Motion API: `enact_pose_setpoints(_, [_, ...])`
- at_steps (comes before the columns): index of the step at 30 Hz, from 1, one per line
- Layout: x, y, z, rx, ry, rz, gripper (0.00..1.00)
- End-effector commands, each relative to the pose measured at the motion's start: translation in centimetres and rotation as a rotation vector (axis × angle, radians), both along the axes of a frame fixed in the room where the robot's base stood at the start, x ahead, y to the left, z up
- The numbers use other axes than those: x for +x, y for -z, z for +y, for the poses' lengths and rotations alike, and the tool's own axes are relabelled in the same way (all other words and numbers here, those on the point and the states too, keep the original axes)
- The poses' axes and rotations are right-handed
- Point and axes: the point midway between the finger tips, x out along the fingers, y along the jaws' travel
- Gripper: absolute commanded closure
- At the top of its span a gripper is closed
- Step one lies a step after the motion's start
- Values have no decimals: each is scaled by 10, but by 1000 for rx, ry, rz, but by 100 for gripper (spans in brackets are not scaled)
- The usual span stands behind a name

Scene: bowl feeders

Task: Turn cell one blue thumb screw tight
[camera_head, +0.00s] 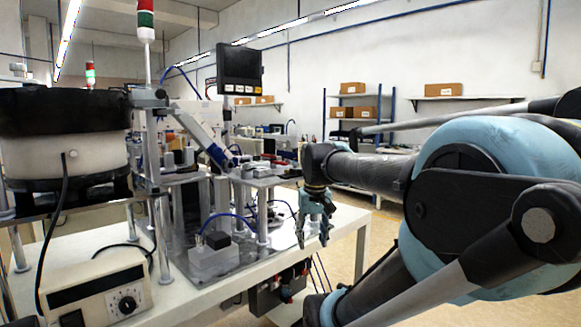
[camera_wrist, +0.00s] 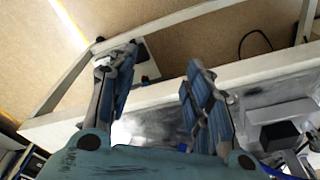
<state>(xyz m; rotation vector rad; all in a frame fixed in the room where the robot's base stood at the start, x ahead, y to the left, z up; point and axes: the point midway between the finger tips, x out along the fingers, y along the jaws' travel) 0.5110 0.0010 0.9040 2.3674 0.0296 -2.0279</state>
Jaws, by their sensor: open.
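My gripper (camera_head: 314,232) is open and empty near the front right edge of the machine cell's table, pointing down. In the wrist view its two blue-grey fingers (camera_wrist: 158,72) stand apart, with the white table edge and metal plate behind them. I cannot make out a blue thumb screw with certainty.
A black bowl feeder (camera_head: 62,112) stands at the left above a controller box (camera_head: 98,292) with a dial. A monitor (camera_head: 239,66) hangs over the cell. Metal posts (camera_head: 262,215) hold a raised plate beside my gripper. Shelves with boxes (camera_head: 352,88) stand far back. Floor is free at right.

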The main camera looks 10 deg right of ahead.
Motion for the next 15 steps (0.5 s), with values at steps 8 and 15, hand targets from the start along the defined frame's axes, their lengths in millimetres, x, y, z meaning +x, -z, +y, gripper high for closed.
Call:
enact_pose_setpoints(8, [74,-115,1,0,-8,36,54])
enact_pose_setpoints(15, [133,-199,2,-1,-15,68,54])
